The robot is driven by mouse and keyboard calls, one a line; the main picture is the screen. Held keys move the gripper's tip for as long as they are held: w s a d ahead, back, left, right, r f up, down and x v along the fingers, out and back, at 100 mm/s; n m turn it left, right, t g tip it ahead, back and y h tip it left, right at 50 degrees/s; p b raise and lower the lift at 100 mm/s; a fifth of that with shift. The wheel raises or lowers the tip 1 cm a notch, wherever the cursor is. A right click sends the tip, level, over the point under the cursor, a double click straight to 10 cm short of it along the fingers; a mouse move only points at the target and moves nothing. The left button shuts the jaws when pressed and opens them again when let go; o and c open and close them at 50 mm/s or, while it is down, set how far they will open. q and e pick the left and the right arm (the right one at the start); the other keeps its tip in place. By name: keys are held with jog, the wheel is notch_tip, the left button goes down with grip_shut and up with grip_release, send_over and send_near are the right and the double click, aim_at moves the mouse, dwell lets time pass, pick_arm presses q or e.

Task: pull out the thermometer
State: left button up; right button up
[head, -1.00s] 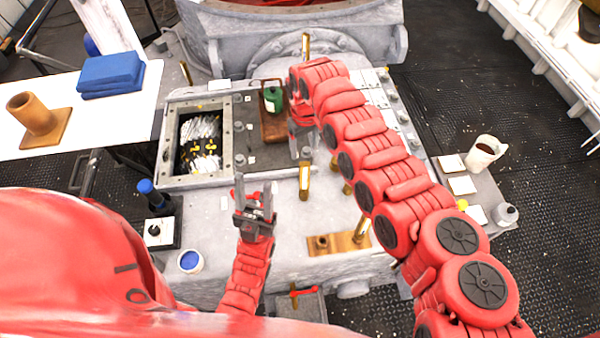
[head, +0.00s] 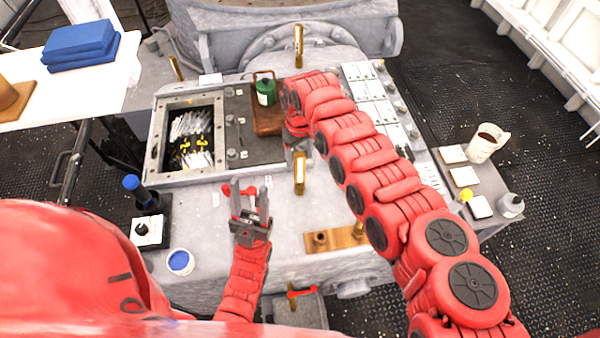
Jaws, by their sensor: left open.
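Several upright brass fittings that look like thermometers stand on the grey machine. The nearest to my grippers is a brass thermometer (head: 299,175) with a pale strip on its front, upright at the middle of the deck. Another brass one (head: 298,46) stands at the back. My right gripper (head: 297,148) points down just behind and above the middle thermometer's top. Its jaws are mostly hidden by its own arm, and I cannot tell whether they touch it. My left gripper (head: 250,205) is open and empty, fingers pointing up, to the left of and nearer than that thermometer.
An open hatch (head: 160,140) lies at the left, with a green bottle (head: 265,92) on a wooden tray behind. A brass plate (head: 335,240) is at the front edge. A blue-topped pot (head: 180,262) sits front left. A mug (head: 487,143) stands on the right side table.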

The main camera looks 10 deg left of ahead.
grip_shut()
jog(key=shift+r, duration=0.15)
jog(key=shift+r+p, duration=1.45)
jog(key=shift+r, duration=0.6)
jog(key=shift+r+p, duration=0.55)
jog(key=shift+r, duration=0.6)
